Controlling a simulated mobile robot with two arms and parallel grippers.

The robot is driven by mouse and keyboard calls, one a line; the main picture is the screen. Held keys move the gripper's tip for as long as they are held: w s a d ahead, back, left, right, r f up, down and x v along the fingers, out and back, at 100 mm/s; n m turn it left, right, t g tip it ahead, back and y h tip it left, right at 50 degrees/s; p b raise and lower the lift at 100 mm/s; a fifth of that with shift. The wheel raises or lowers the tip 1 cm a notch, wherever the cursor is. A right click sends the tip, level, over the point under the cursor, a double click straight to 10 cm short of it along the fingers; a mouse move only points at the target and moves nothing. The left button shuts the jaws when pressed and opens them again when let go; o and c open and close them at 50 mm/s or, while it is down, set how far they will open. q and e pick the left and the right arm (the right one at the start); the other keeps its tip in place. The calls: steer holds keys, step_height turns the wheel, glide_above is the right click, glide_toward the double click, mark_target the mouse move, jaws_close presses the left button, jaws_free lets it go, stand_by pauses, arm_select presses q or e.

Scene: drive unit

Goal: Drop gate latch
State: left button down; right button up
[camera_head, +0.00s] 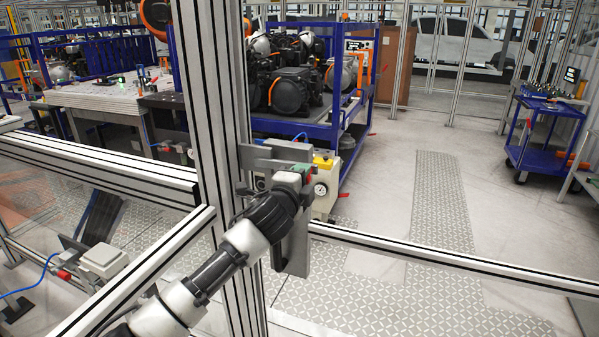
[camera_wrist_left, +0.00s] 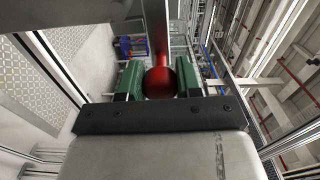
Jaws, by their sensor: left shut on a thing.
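The gate latch (camera_head: 297,245) is a grey metal assembly on the aluminium gate post, near the middle of the head view. Its grey upper bar (camera_head: 262,160) reaches across the post. My left arm comes in from the lower left, and its gripper (camera_head: 305,175) is at the latch's upper part. In the left wrist view the two green finger pads of my left gripper (camera_wrist_left: 160,82) are shut on a round red knob (camera_wrist_left: 160,83), one pad on each side. A red rod (camera_wrist_left: 160,35) runs from the knob. My gripper and wrist hide part of the latch in the head view. My right gripper is not in view.
The tall aluminium post (camera_head: 213,110) and horizontal rails (camera_head: 430,260) form a fence in front of me. Beyond it stand a blue cart (camera_head: 335,132) with dark drive units, a workbench (camera_head: 105,97) and a blue trolley (camera_head: 545,155). Patterned floor (camera_head: 445,200) lies clear at the right.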

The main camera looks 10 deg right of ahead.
arm_select(q)
steer(key=shift+f+m, duration=0.4)
steer(key=shift+f, duration=0.15)
steer(key=c, duration=0.8)
jaws_free()
steer(key=shift+o, duration=0.2)
steer(key=b+v, duration=0.2)
steer(key=v, duration=0.8)
steer(key=shift+s+a+b, duration=0.2)
steer(key=shift+s+b, duration=0.1)
steer(key=shift+s, duration=0.05)
steer(key=shift+f, duration=0.15)
